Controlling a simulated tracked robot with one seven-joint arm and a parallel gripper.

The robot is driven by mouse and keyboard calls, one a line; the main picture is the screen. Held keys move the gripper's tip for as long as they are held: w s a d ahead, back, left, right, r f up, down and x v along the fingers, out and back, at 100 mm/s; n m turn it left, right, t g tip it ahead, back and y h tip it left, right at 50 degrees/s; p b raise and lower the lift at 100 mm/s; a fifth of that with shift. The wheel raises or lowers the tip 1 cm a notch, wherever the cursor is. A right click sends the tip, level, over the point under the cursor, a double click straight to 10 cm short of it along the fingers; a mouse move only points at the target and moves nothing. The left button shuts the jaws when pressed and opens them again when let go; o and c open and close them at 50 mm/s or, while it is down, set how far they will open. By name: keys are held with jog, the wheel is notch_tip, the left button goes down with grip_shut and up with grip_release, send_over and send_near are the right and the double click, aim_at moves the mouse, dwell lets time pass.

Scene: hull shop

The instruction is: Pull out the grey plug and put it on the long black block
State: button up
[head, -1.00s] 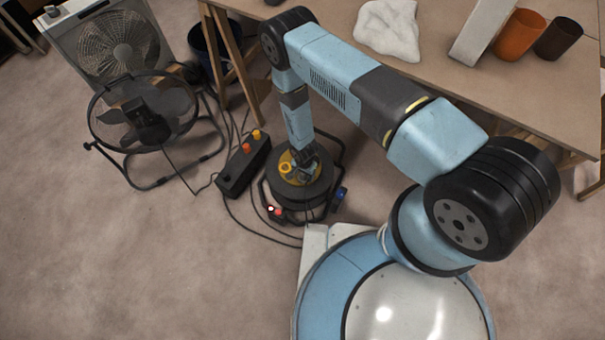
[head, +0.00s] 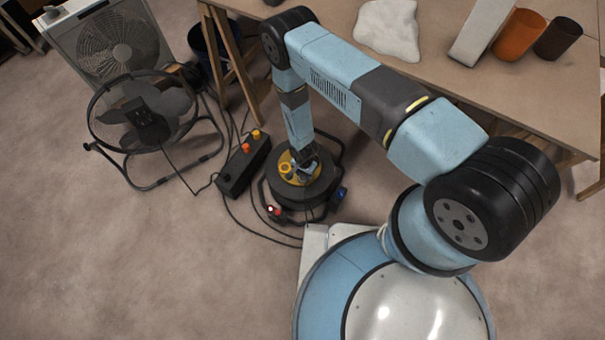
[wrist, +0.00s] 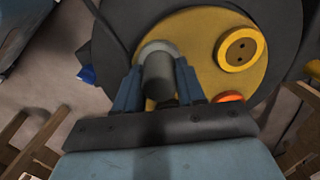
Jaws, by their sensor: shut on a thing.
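The grey plug (wrist: 158,78) is between the two fingers of my gripper (wrist: 157,70) in the wrist view, and the gripper is shut on it. The plug is over the yellow face (wrist: 195,32) of a black cable reel, beside a round yellow-rimmed socket (wrist: 238,50). A pale grey ring shows at the plug's far end; I cannot tell whether the plug is still seated. In the head view my gripper (head: 306,164) is down at the reel's top and mostly hides the plug. The long black block (head: 235,178) lies on the floor left of the reel, with two orange-topped things at its far end.
The reel (head: 302,203) has a black tube frame and red and blue parts at its sides. Cables run over the floor around block and reel. A round fan (head: 145,115) and a box fan (head: 120,45) stand left. A table (head: 450,60) stands behind my arm.

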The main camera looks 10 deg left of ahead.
grip_shut()
jog(key=shift+r, duration=0.15)
jog(key=shift+r, duration=2.65)
jog(key=shift+r, duration=0.2)
